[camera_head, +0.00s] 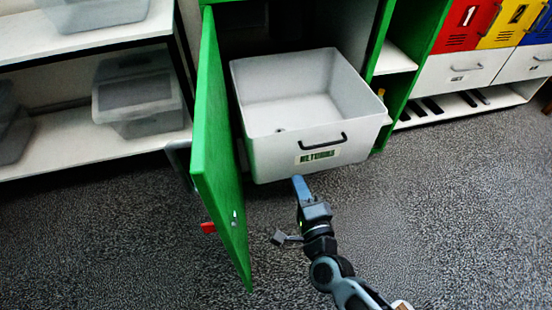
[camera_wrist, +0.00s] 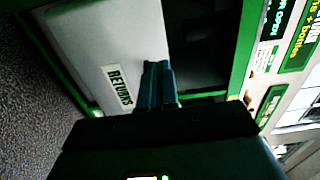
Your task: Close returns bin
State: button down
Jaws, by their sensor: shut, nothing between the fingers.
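The returns bin (camera_head: 270,160) is a white open-topped box with a dark handle and a RETURNS label on its front. It sits pulled out of a green cabinet, and its inside looks almost empty apart from a small dark spot. The green cabinet door (camera_head: 213,150) stands open to the left of the bin. My gripper (camera_head: 298,180) is shut and empty, just below the lower front edge of the bin. In the wrist view my gripper (camera_wrist: 157,72) shows beside the RETURNS label on the bin front (camera_wrist: 105,45); I cannot tell whether it touches.
White shelves (camera_head: 90,155) with grey lidded containers (camera_head: 137,95) stand at the left. Red and yellow lockers (camera_head: 465,25) with white drawers stand at the right. A red piece (camera_head: 208,228) sticks out from the door's outer side. The grey floor (camera_head: 420,210) in front is clear.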

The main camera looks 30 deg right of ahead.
aim_at(280, 136)
jog(key=b+x, duration=0.1)
jog(key=x, duration=1.3)
jog(key=shift+w+f+b, duration=0.1)
jog(key=shift+b, duration=0.2)
